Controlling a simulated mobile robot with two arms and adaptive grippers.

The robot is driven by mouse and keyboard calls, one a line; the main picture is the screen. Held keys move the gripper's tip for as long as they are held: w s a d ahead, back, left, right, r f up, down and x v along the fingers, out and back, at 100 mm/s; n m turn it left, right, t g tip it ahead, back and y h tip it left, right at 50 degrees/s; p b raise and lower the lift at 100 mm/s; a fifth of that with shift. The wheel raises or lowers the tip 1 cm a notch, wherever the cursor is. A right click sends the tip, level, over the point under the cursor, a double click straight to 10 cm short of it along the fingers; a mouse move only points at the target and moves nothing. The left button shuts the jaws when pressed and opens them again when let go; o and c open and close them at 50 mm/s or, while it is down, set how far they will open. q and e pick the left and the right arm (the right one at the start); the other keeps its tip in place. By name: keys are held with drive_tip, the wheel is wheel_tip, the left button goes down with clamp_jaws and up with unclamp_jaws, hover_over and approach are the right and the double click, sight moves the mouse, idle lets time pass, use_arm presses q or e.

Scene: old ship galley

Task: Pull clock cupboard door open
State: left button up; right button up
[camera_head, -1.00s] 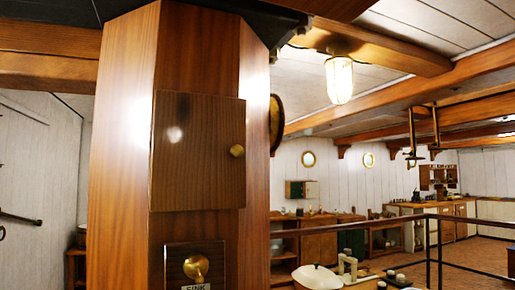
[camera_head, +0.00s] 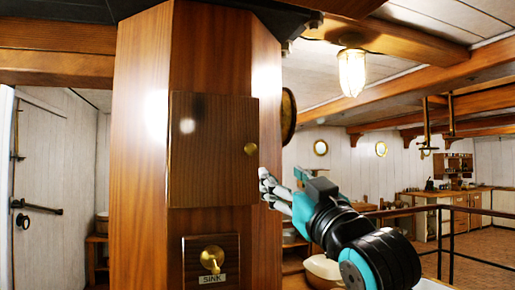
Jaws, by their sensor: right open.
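The clock cupboard door (camera_head: 213,150) is a dark wooden square panel on the front of the wooden column. It appears closed. Its round brass knob (camera_head: 251,149) sits near the door's right edge. My right gripper (camera_head: 268,183) is just right of the door's lower right edge, below the knob, and is open. I see nothing between its fingers, and it appears apart from the knob. My left gripper is not in view.
The wooden column (camera_head: 138,160) fills the left middle. Below the door is a brass sink knob (camera_head: 212,258) on a panel. A round brass-rimmed thing (camera_head: 288,115) sticks out on the column's right side. A metal railing (camera_head: 455,215) and counters stand at the right.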

sight(252, 150)
drive_tip(key=p+x, duration=0.6)
drive_tip(key=x, duration=1)
drive_tip(key=shift+w, duration=0.2)
drive_tip(key=shift+c, duration=0.4)
clamp_jaws()
